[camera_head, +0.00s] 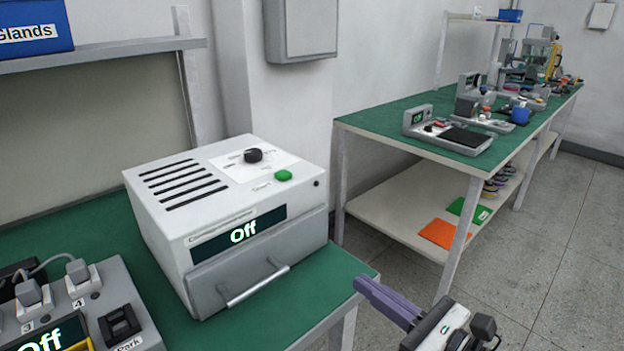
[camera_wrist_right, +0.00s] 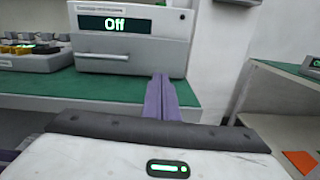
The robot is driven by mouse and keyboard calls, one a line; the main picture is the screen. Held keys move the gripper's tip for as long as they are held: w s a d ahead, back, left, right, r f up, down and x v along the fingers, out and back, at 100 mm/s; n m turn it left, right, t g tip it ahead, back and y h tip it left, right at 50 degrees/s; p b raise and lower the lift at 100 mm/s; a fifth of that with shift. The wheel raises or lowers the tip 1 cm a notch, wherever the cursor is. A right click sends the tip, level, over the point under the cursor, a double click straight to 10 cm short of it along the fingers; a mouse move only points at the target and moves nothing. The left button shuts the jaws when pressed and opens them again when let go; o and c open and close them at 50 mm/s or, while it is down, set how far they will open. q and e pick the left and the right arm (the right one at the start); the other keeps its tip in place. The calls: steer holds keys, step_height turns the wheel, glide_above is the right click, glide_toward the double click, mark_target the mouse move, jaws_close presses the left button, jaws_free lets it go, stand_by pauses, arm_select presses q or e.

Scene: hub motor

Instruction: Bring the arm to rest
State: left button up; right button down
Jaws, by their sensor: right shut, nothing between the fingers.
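My right gripper (camera_head: 368,291) shows at the bottom right of the head view, in front of the green bench's right corner. Its purple fingers are together with nothing between them. In the right wrist view the fingers (camera_wrist_right: 160,80) point toward the bench edge, below a white oven-like box. My left gripper is in neither view.
The white box (camera_head: 215,190) with a green button, a black knob, a closed front door and an "Off" display stands on the green bench (camera_head: 60,225). A grey switch unit (camera_head: 110,295) is at lower left. A second bench (camera_head: 385,130) with devices stands right. Floor (camera_head: 560,260) between is clear.

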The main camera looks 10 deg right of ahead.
steer(key=s+d+f+m+h+p, duration=0.15)
steer(key=f+m, duration=0.25)
steer(key=m, duration=0.4)
steer(key=s+d+f+m+h, duration=0.2)
steer(key=f+m+h, duration=0.1)
steer(key=m, duration=0.6)
steer(key=s+d+f+m+h, duration=0.1)
steer(key=s+f+m+h, duration=0.2)
steer(key=m, duration=0.5)
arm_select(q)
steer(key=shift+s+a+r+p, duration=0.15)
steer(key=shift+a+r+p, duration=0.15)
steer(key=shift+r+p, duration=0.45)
arm_select(e)
steer(key=s+a+f+m+g, duration=0.3)
steer(key=s+f+m+g, duration=0.3)
steer(key=s+f+m, duration=0.7)
step_height(320, 180, down, 2)
steer(key=shift+s+a+f+m, duration=0.2)
steer(key=shift+s+m, duration=0.1)
steer(key=shift+m, duration=0.9)
steer(key=shift+h, duration=0.25)
